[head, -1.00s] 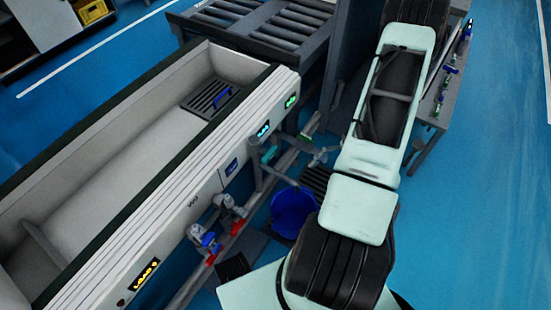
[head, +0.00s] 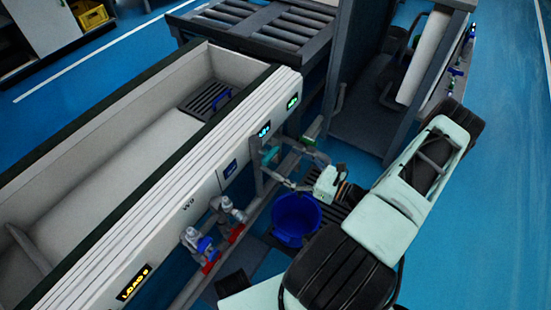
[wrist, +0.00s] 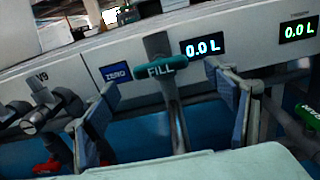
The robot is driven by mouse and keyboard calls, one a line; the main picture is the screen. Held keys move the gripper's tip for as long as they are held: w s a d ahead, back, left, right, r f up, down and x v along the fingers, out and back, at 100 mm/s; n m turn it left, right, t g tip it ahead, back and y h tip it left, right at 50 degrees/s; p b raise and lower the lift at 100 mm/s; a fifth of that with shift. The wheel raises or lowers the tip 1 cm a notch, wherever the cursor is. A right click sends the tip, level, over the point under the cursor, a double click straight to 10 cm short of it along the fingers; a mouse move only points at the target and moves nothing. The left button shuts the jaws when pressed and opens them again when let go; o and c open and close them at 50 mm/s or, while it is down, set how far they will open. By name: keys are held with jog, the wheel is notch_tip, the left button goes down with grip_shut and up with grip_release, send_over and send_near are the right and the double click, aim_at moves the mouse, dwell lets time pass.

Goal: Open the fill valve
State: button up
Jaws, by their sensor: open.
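The fill valve has a teal handle marked FILL (wrist: 160,68) on a grey stem in the wrist view. It also shows as a small teal handle (head: 270,154) at the tank's right front in the head view. My gripper (wrist: 167,88) is open, with one blue-grey padded finger on each side of the valve stem and handle. No contact with the handle shows. In the head view my gripper (head: 292,168) is just right of the valve, above the blue bucket.
Red-handled valves (head: 237,232) sit on pipes to the left. A green handle (wrist: 308,115) is close to the right finger. The white tank (head: 150,200) with lit displays is behind. A blue bucket (head: 295,218) stands below.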

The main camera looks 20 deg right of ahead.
aim_at(274, 156)
jog(key=x, duration=0.5)
jog(key=shift+b, duration=0.35)
jog(key=c, duration=1.2)
jog(key=shift+o, duration=0.2)
